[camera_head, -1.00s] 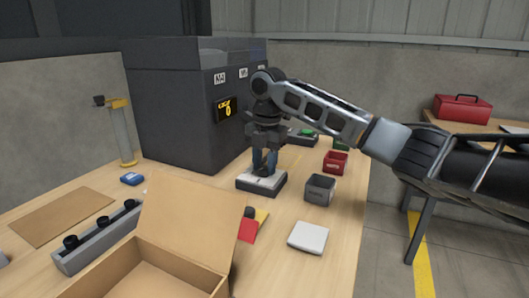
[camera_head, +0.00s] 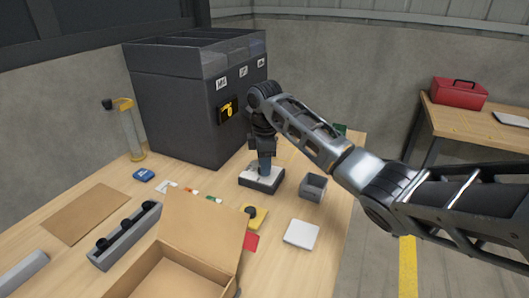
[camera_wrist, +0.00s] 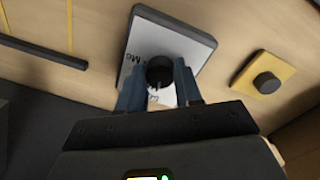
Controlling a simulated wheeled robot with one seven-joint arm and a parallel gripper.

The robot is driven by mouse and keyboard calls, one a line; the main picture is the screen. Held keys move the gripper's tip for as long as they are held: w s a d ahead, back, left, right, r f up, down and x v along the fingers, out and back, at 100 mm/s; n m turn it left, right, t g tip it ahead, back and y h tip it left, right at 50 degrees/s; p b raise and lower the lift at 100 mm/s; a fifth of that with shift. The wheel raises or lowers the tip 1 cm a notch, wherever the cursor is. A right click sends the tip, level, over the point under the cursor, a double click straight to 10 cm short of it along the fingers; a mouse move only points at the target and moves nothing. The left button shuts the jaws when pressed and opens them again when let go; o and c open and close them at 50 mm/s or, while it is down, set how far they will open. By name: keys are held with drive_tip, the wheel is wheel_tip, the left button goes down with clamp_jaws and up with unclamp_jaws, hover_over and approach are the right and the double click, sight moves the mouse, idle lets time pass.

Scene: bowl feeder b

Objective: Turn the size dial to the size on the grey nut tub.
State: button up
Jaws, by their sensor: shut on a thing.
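The size dial is a black knob (camera_wrist: 160,71) on a white-faced plate (camera_wrist: 190,38) with dark print. In the head view its plate (camera_head: 251,179) lies on the bench, and my gripper mostly hides the knob. My gripper (camera_wrist: 159,80) points down with its two blue fingers closed on either side of the knob. Its fingers also show above the plate in the head view (camera_head: 265,163). The print is partly covered, so the set size cannot be read. The grey nut tub (camera_head: 313,187) stands just right of the dial; no size on it is legible here.
A dark feeder cabinet (camera_head: 180,120) with labels stands behind. A yellow plate with a black knob (camera_head: 253,216), a red piece (camera_head: 251,242) and a white square pad (camera_head: 301,234) lie in front. An open cardboard box (camera_head: 180,272) fills the near bench. My arm crosses the right side.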

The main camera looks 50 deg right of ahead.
drive_tip(key=m+p, duration=0.5)
drive_tip(key=shift+s+a+r+m, duration=0.1)
drive_tip(key=shift+a+r+m, duration=0.1)
drive_tip(key=shift+m, duration=0.1)
drive_tip(key=m+p, duration=0.3)
drive_tip(key=m, duration=0.1)
drive_tip(key=shift+f, duration=0.15)
drive_tip(key=m, duration=0.6)
drive_tip(key=shift+a+f+g, duration=0.1)
drive_tip(key=shift+g, duration=0.2)
drive_tip(key=m, duration=0.5)
drive_tip(key=shift+w+m, duration=0.2)
drive_tip(key=shift+m, duration=0.1)
drive_tip(key=o, duration=1)
drive_tip(key=shift+o, duration=0.2)
